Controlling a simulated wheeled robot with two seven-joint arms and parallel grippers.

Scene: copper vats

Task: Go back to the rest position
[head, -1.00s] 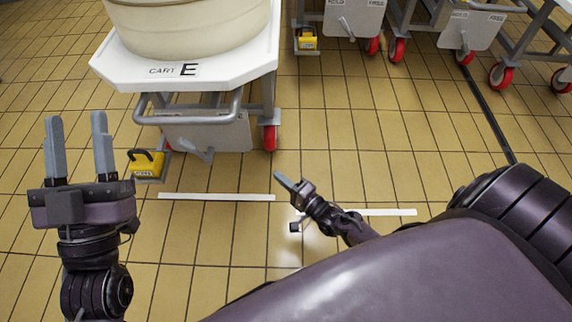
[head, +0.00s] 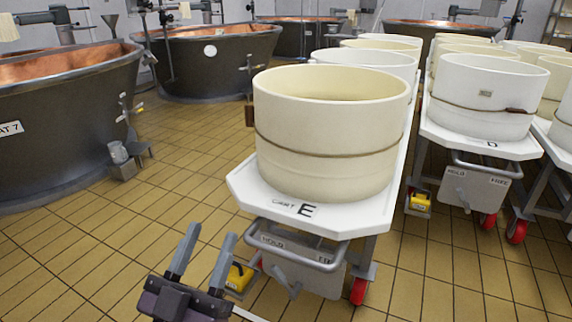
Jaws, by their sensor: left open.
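My left gripper (head: 203,262) is at the bottom of the head view, in front of cart E (head: 252,197). Its two grey fingers stand apart and point up and away, with nothing between them. A yellow padlock-like block (head: 238,278) shows just right of the fingers, by the cart's lower front; I cannot tell its distance from them. My right gripper is out of view.
Cart E carries a large cream tub (head: 325,140). Cart D (head: 470,142) stands to its right with a white tub (head: 484,95). Dark vats with copper insides, such as the near one (head: 60,130), stand at left and back. Tiled floor (head: 170,195) is open between.

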